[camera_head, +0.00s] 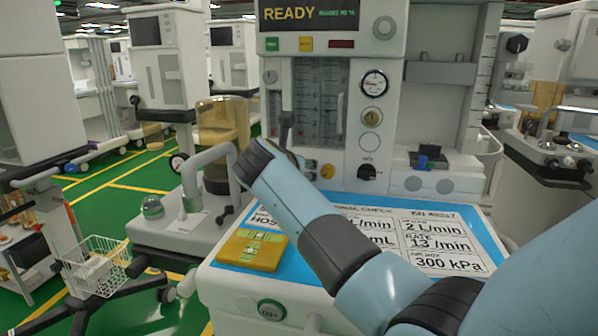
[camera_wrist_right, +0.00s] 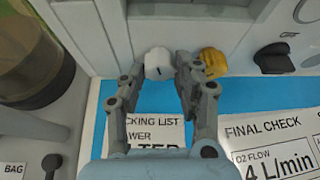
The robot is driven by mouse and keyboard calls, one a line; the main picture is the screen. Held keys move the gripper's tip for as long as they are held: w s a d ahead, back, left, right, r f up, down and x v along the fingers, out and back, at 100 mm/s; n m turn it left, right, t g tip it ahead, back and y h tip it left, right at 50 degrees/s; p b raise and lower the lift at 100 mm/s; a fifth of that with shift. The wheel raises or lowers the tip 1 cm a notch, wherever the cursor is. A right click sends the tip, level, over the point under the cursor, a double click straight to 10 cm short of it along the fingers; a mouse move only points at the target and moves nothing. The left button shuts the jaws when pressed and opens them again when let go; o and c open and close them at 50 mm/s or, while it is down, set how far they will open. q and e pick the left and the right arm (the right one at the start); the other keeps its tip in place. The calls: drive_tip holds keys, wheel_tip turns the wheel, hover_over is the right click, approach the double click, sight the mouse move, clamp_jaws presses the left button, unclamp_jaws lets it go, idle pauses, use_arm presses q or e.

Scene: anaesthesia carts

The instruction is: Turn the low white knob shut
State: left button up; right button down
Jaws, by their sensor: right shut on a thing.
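The low white knob (camera_wrist_right: 158,63) sits on the cart's front panel, just above the blue-edged work surface, with a short dark mark on its face. My right gripper (camera_wrist_right: 165,72) has its two fingers on either side of it, closed on the knob. In the head view my right gripper (camera_head: 296,158) is at the lower panel, partly hidden by my own wrist. The knob is mostly hidden there. My left gripper is in neither view.
A yellow knob (camera_wrist_right: 214,63) stands close to the right finger. A black knob (camera_wrist_right: 274,57) is farther right. A yellow box (camera_head: 250,250) and printed sheets (camera_head: 440,240) lie on the work surface. A grey pipe (camera_head: 212,155) stands left of my wrist.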

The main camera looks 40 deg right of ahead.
drive_tip(key=shift+m+t+y, duration=0.4)
drive_tip(key=shift+m, duration=0.4)
drive_tip(key=shift+s, duration=0.1)
drive_tip(key=c, duration=0.9)
unclamp_jaws()
drive_tip(key=shift+c, duration=0.2)
